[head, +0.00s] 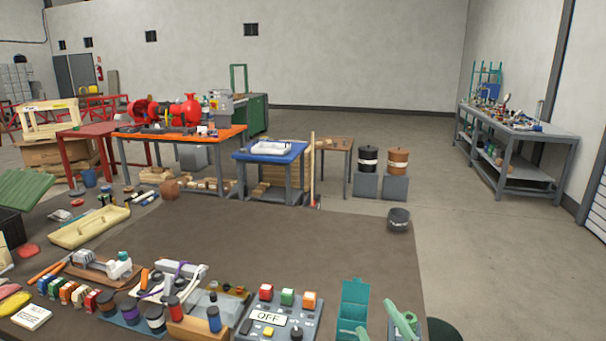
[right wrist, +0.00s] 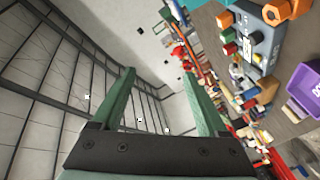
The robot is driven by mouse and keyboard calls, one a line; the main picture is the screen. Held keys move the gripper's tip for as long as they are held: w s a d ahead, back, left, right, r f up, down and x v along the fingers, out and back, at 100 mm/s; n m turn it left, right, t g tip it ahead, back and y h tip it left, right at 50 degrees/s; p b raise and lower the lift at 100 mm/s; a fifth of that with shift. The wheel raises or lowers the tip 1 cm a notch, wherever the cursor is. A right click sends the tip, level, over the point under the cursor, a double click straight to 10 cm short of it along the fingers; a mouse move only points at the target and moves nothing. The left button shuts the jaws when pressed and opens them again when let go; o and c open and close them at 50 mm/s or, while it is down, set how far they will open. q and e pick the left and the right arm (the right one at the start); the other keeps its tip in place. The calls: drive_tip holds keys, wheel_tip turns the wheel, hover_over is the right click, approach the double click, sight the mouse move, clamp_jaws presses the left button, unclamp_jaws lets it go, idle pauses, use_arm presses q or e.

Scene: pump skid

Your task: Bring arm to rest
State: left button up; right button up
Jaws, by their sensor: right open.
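My right gripper (head: 380,325) shows at the bottom edge of the head view, right of centre, with pale green fingers spread apart. In the right wrist view, its two green fingers (right wrist: 159,76) stand wide apart with nothing between them. The rest of my right arm is mostly out of the head view. My left gripper is not in either view.
A brown table (head: 330,235) spreads in front of me, its middle largely clear. Along its near edge are a control box marked OFF (head: 279,318), a teal box (head: 355,296) close to my gripper, and several small parts. A dark cup (head: 398,219) stands farther right.

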drive_tip(key=s+d+f+m+g+h, duration=0.2)
drive_tip(key=s+d+f+m+g, duration=0.15)
drive_tip(key=s+f, duration=0.3)
drive_tip(key=s+d+f+m+g+h, duration=0.1)
drive_tip(key=s+d+f+m+g, duration=0.3)
drive_tip(key=f, duration=0.3)
drive_tip(key=s+f+m+g, duration=0.1)
drive_tip(key=s+f+g, duration=0.2)
drive_tip(key=s, duration=0.5)
drive_tip(key=s+f+m+g, duration=0.1)
drive_tip(key=s+f+g, duration=0.25)
drive_tip(key=s, duration=0.45)
drive_tip(key=w+a+f+t+y+b, duration=0.1)
drive_tip(key=w+a+f+t, duration=0.1)
drive_tip(key=f, duration=0.5)
drive_tip(key=w+a+f+t+y+b, duration=0.1)
drive_tip(key=w+a+f+t+b, duration=0.1)
drive_tip(key=f, duration=0.5)
drive_tip(key=shift+w+t+y, duration=0.2)
drive_tip(key=shift+t+y, duration=0.1)
drive_tip(key=shift+t, duration=0.6)
drive_tip(key=shift+c, duration=0.2)
